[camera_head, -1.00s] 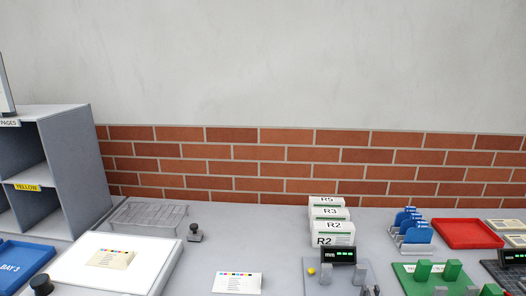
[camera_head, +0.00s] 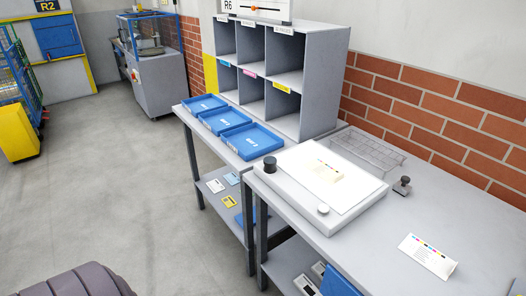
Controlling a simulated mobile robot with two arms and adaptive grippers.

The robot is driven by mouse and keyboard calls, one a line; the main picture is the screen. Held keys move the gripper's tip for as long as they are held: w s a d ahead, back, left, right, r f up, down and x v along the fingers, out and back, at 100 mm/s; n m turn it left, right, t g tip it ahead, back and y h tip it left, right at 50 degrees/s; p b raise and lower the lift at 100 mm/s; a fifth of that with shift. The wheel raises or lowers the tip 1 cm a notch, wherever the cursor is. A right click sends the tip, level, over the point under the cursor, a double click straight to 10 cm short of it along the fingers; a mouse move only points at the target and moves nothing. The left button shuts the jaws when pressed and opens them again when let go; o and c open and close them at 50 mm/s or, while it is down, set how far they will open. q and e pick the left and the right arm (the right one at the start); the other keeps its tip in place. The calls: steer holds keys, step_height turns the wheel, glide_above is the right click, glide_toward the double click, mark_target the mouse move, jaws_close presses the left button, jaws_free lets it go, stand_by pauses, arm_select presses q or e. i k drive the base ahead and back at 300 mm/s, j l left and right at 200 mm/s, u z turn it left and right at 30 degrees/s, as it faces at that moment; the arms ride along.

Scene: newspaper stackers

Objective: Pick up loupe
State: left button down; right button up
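A short black cylinder (camera_head: 270,164), which looks like the loupe, stands upright on the left corner of the white light table (camera_head: 300,187). A small dark knobbed piece on a grey base (camera_head: 402,186) stands on the grey bench right of the light table; I cannot tell for sure which of the two is the loupe. A small pale round knob (camera_head: 323,210) sits near the light table's front edge. Neither of my grippers shows.
A wire rack (camera_head: 368,151) lies behind the light table, and a folded card (camera_head: 428,256) stands on the bench at right. Blue trays (camera_head: 251,140) and a grey pigeonhole shelf (camera_head: 318,60) are on the left table. Open floor (camera_head: 130,190) lies at left.

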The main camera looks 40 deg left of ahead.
mark_target(271, 162)
steer(key=u, duration=1.2)
steer(key=i+j+z, duration=0.1)
steer(key=z, duration=0.3)
steer(key=i+j+z, duration=0.1)
steer(key=j+z, duration=0.45)
steer(key=z, duration=0.3)
steer(key=i+j, duration=0.05)
